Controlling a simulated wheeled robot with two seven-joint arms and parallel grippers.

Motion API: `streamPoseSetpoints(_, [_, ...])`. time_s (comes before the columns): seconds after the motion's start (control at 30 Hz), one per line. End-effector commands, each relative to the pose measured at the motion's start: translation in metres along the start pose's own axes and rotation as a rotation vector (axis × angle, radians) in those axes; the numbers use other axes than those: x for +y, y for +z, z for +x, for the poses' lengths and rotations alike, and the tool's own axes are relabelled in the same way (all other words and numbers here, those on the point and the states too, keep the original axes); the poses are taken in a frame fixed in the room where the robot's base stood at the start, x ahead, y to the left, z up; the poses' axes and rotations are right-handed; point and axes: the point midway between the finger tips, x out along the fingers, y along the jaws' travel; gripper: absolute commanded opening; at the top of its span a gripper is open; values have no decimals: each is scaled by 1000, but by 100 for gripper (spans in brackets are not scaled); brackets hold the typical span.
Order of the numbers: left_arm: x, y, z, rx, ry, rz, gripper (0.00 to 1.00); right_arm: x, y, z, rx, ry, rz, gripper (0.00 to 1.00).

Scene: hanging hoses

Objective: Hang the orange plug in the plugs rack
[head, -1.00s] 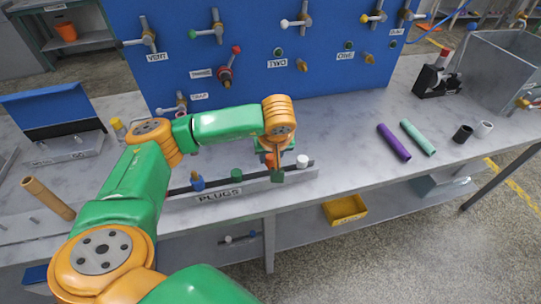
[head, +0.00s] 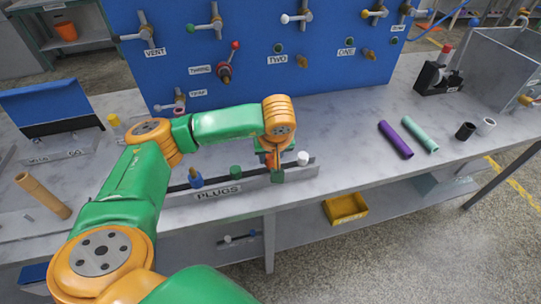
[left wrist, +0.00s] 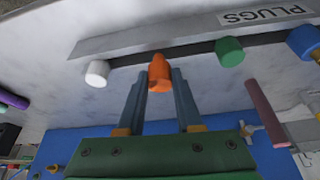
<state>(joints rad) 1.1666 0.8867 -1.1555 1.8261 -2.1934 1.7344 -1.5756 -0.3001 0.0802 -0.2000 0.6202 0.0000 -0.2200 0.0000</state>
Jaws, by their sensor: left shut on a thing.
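The orange plug (left wrist: 159,75) is between the fingertips of my left gripper (left wrist: 159,78) in the left wrist view, and the gripper is shut on it. The plugs rack (head: 222,193) is a long, low grey holder with a dark strip and a PLUGS label. The orange plug is at the dark strip, between the green plug (left wrist: 230,52) and the white plug (left wrist: 97,74). I cannot tell whether it is seated. In the head view, my left gripper (head: 273,163) is over the rack's right part and mostly hides the orange plug. My right gripper is not in view.
A blue plug (head: 196,180) stands in the rack's left part. A blue panel (head: 330,80) with valves rises behind. A purple tube (head: 394,140) and a teal tube (head: 419,135) lie to the right. The worktop between rack and tubes is clear.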

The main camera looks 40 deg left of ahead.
Motion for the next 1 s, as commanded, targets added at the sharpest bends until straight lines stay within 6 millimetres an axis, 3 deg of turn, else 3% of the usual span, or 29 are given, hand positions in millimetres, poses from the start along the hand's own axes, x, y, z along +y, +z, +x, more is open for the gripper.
streamPoseSetpoints(0.87, [0, 9, 22, 0, 0, 0, 0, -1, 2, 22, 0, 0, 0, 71])
streamPoseSetpoints(0.9, [0, 8, 20, 0, 0, 0, 42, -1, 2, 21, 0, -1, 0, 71])
streamPoseSetpoints(1.0, [0, 8, 20, 0, 0, 0, 69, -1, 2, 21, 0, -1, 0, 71])
